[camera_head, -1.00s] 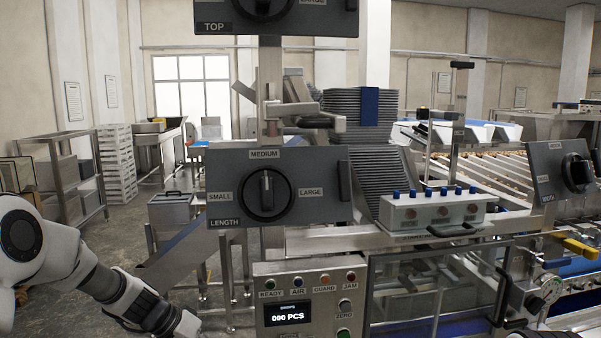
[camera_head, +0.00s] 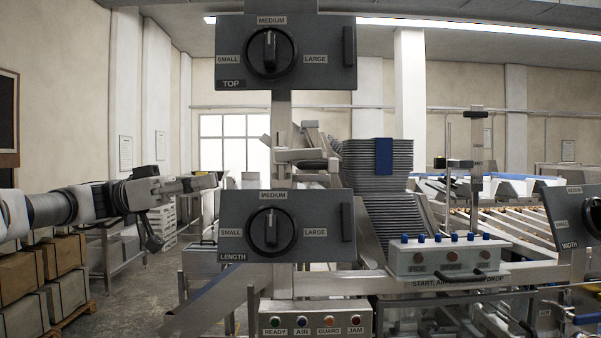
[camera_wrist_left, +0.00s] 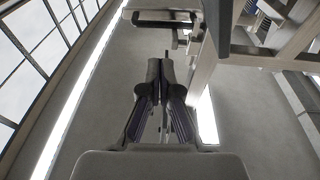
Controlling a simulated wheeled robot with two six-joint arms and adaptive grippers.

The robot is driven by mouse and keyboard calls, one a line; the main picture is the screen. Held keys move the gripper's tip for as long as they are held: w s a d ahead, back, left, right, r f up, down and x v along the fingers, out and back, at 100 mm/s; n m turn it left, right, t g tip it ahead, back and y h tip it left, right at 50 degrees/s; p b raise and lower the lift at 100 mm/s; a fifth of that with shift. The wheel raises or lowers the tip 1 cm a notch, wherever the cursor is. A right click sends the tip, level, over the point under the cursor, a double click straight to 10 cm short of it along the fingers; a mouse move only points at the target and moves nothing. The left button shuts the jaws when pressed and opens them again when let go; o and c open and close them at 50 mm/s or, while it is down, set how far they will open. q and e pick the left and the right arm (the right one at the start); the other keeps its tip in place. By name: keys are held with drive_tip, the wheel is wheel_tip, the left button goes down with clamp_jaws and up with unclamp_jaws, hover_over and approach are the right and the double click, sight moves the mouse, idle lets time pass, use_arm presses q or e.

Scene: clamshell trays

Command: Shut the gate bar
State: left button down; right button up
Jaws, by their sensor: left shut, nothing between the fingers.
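A short metal bar on a bracket (camera_head: 302,156) sticks out from the upright post between two dial panels, in front of the tray stack. It looks like the gate bar, but I cannot tell surely. My left gripper (camera_head: 213,181) reaches in from the left at about the height between the panels. It is shut and empty, with its tips left of the post and apart from the bar in the picture. In the left wrist view its fingers (camera_wrist_left: 167,62) are together, pointing towards a dark bar-like part (camera_wrist_left: 165,19) at the top. My right gripper is not in view.
The TOP dial panel (camera_head: 286,53) and LENGTH dial panel (camera_head: 285,226) flank the bar above and below. The grey tray stack (camera_head: 375,170) stands behind. A button box (camera_head: 449,258) sits at right. Cartons (camera_head: 67,260) are stacked at lower left. Open air surrounds my left forearm.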

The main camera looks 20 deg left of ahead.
use_arm(q)
drive_tip(key=p+x, duration=0.3)
drive_tip(key=x, duration=0.3)
drive_tip(key=p+x, duration=0.4)
drive_tip(key=x, duration=0.3)
drive_tip(key=shift+w+d+r, duration=0.15)
drive_tip(key=shift+r, duration=0.15)
drive_tip(key=shift+d+f, duration=0.1)
drive_tip(key=shift+d, duration=0.05)
drive_tip(key=shift+f, duration=0.1)
